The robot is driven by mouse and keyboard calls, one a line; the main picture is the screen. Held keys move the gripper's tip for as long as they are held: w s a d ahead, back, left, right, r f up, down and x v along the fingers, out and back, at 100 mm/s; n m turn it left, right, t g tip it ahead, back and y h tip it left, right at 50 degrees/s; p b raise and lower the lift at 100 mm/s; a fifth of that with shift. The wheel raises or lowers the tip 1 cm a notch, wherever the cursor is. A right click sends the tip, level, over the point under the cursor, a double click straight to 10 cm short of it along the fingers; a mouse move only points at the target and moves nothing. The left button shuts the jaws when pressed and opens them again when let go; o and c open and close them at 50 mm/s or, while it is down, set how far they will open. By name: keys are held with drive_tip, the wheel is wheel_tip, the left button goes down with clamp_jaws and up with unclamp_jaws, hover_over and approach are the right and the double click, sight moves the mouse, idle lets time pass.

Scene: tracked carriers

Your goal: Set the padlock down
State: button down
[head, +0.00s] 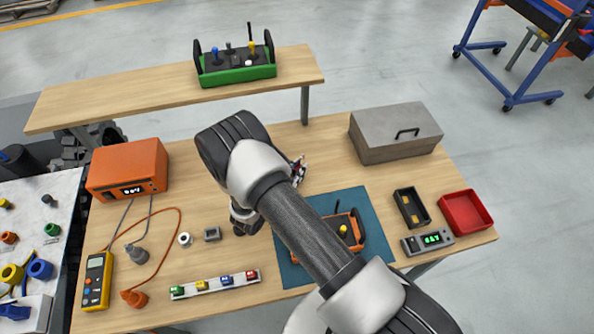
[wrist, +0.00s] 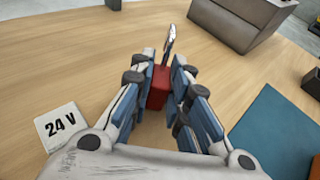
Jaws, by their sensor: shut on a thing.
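In the wrist view the padlock has a red body (wrist: 158,88) and a silvery shackle (wrist: 169,38) that points away from me. My gripper (wrist: 160,92) is shut on its red body, with a blue-padded finger on either side. Wood tabletop shows around it. I cannot tell whether the padlock touches the table. In the head view my arm hides most of my gripper; only a small part of it (head: 299,170) shows past the arm. The padlock cannot be made out clearly there.
A grey lidded box (head: 385,140) stands behind right. A teal mat (head: 374,222) bears an orange carrier (head: 357,218), partly hidden by my arm. A white "24 V" card (wrist: 60,126) lies left of my gripper. A red tray (head: 466,212) is at right. Bare wood lies around my gripper.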

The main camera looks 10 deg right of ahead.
drive_tip(key=shift+f, duration=0.15)
drive_tip(key=c, duration=1.5)
unclamp_jaws()
drive_tip(key=shift+c, duration=0.2)
